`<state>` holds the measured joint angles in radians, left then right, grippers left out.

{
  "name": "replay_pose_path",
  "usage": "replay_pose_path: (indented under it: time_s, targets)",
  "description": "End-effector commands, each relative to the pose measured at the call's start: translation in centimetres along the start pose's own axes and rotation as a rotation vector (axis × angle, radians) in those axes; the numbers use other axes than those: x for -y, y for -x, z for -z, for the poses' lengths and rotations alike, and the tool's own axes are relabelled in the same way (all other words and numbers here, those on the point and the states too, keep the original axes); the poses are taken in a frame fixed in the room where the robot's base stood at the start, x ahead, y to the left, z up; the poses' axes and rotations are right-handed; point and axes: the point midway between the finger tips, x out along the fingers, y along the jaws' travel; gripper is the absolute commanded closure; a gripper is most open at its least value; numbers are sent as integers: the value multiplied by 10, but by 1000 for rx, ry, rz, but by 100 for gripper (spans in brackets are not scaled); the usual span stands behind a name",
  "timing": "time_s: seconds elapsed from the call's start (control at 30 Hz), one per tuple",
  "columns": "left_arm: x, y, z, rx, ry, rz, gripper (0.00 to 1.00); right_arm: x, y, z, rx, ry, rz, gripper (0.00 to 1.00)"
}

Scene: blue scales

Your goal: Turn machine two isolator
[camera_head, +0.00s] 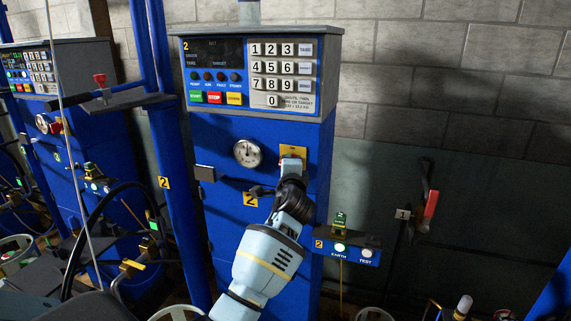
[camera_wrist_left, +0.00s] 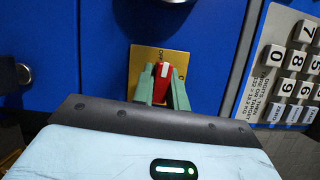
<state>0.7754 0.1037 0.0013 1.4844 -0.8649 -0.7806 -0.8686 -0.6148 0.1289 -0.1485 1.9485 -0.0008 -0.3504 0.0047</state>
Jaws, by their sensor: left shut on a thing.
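Machine two (camera_head: 265,210) is the blue cabinet with a grey keypad head in the middle of the head view. Its isolator has a yellow plate (camera_head: 293,150) on the blue front, right of the round gauge; the plate also shows in the left wrist view (camera_wrist_left: 140,68). A red isolator handle with a white mark (camera_wrist_left: 162,82) stands out from the plate. My left gripper (camera_wrist_left: 163,90) is shut on the handle, a green finger on each side. In the head view my left wrist hides the handle and fingertips. My right gripper is not in view.
The control panel (camera_head: 258,75) is above the isolator. A round gauge (camera_head: 247,153) is at its left. A ledge with EARTH and TEST lamps (camera_head: 346,248) sticks out at lower right. A blue post (camera_head: 163,150) and another machine (camera_head: 75,150) stand at left.

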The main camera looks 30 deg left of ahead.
Motion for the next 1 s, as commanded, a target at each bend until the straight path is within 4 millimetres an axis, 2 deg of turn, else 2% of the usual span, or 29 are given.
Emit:
replay_pose_path:
  time_s: [0.3, 0.77, 0.8, 0.93, 1.0]
  targets:
    - [1, 0, 0, 0, 79, -31, 100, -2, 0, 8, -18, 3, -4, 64]
    - [0, 0, 0, 0, 89, -36, 100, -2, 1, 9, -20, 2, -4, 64]
    - [0, 0, 0, 0, 89, -36, 80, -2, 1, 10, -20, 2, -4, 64]
    - [0, 0, 0, 0, 88, -36, 64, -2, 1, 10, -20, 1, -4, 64]
    - [0, 0, 0, 0, 87, -36, 64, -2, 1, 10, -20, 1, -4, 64]
